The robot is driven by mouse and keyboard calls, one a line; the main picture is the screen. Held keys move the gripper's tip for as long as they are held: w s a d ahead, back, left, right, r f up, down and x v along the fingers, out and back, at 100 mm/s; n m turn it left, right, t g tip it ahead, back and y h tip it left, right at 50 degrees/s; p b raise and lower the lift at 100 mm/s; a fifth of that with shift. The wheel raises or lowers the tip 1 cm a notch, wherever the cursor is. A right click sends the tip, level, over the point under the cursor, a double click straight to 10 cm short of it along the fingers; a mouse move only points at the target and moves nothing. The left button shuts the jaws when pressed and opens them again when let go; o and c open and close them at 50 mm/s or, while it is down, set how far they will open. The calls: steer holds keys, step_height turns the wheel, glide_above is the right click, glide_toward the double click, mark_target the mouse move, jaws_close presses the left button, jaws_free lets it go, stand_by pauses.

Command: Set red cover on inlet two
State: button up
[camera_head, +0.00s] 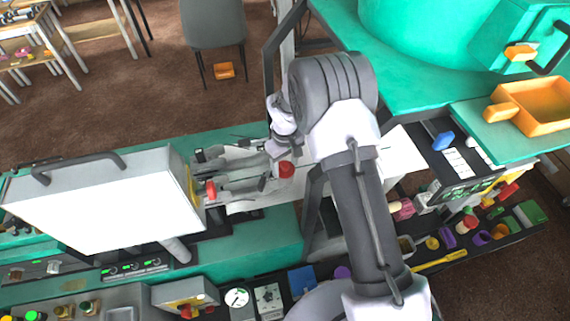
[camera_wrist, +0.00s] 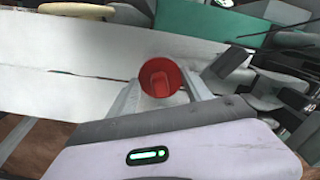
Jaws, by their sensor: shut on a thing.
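The red cover (camera_wrist: 160,76) is a round, cup-like red piece with a smaller red block shape inside it. My gripper (camera_wrist: 161,90) is shut on it, one pale finger on each side. In the head view the red cover (camera_head: 286,169) shows just below my gripper (camera_head: 279,152), above a white surface. A grey fixture with arms and dark blocks (camera_head: 235,170) lies just left of it; a red piece (camera_head: 211,190) sits at its left end. Dark blocks (camera_wrist: 232,62) also show right of the cover in the wrist view. I cannot tell which part is inlet two.
A big white-grey machine housing (camera_head: 100,205) with a handle stands left. My arm covers the middle. A black rack of coloured parts (camera_head: 470,235) lies right, with an orange bin (camera_head: 535,105) above it. The white panel (camera_wrist: 60,80) left of the cover is mostly clear.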

steer(key=o, duration=1.3)
steer(key=shift+o, duration=0.2)
step_height(320, 180, up, 14)
steer(key=p, duration=0.1)
step_height(320, 180, up, 10)
steer(key=m+t, duration=0.1)
steer(key=m, duration=0.2)
glide_above(285, 164)
steer(key=s+d, duration=0.2)
steer(key=s, duration=0.1)
steer(key=s+d+r+m+t+y, duration=0.1)
steer(key=s+d+r+m+t, duration=0.15)
steer(key=s+r, duration=0.5)
steer(key=s+d+r+m+t+y, duration=0.1)
steer(key=s+d+r+m, duration=0.2)
steer(key=s, duration=0.7)
steer(key=s+m+t, duration=0.1)
steer(key=s+m, duration=0.1)
steer(key=s, duration=0.6)
steer(key=shift+s+m, duration=0.2)
steer(key=shift+m, duration=0.15)
